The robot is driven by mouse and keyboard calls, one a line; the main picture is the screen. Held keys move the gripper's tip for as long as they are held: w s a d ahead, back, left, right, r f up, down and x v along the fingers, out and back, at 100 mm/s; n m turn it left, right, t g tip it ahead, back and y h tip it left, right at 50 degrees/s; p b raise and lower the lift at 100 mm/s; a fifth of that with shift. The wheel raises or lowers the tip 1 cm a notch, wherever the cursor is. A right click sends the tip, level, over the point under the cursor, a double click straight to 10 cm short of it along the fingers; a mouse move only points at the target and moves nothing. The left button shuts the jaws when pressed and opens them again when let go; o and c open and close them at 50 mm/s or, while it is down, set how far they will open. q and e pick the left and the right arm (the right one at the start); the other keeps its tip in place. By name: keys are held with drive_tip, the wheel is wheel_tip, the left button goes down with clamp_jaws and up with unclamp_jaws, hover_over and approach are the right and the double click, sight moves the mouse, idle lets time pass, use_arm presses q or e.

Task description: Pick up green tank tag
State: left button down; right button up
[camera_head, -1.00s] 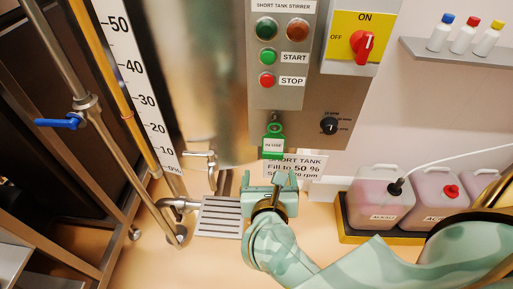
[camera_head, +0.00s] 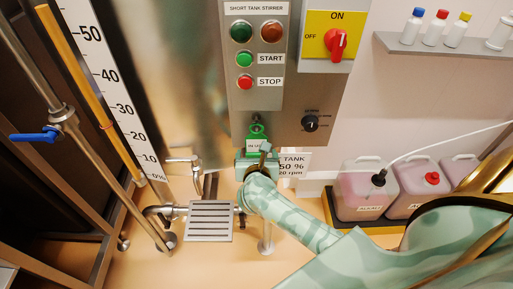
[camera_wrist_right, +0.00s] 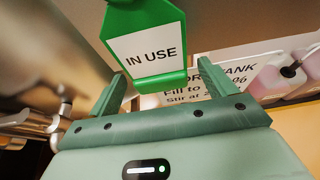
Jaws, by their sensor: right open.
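The green tank tag (camera_head: 256,132) hangs at the lower edge of the metal control panel, below the STOP button. In the right wrist view the tag (camera_wrist_right: 148,20) is large, with a white label reading "IN USE". My right gripper (camera_head: 256,160) is open just below the tag. In the right wrist view its two fingers (camera_wrist_right: 162,78) point up on either side of the tag's lower end, and the tag looks slightly beyond them. I cannot tell whether they touch it. My left gripper is not in view.
A white sign (camera_head: 294,164) sits behind my gripper, partly hidden. The stirrer panel (camera_head: 256,100) and a yellow switch box (camera_head: 312,56) are above. A drain grate (camera_head: 208,222) and pipes lie left. Pink jugs (camera_head: 358,185) stand in a yellow-edged tray at right.

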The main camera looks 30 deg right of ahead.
drive_tip(key=shift+w+d+f, duration=0.3)
drive_tip(key=shift+w, duration=0.25)
drive_tip(key=shift+s, duration=0.1)
drive_tip(key=shift+c, duration=0.3)
drive_tip(key=c, duration=1)
drive_tip(key=shift+r, duration=0.15)
drive_tip(key=shift+r, duration=0.75)
drive_tip(key=shift+s+a+r+b, duration=0.25)
drive_tip(key=shift+s+a, duration=1.35)
drive_tip(key=shift+s, duration=0.95)
drive_tip(key=shift+s+a+r+b, duration=0.2)
drive_tip(key=shift+s+a, duration=1.35)
drive_tip(key=shift+s, duration=1)
drive_tip(key=shift+s+a+r+b, duration=0.15)
drive_tip(key=shift+s+a+b, duration=0.1)
drive_tip(key=shift+s+a, duration=1.85)
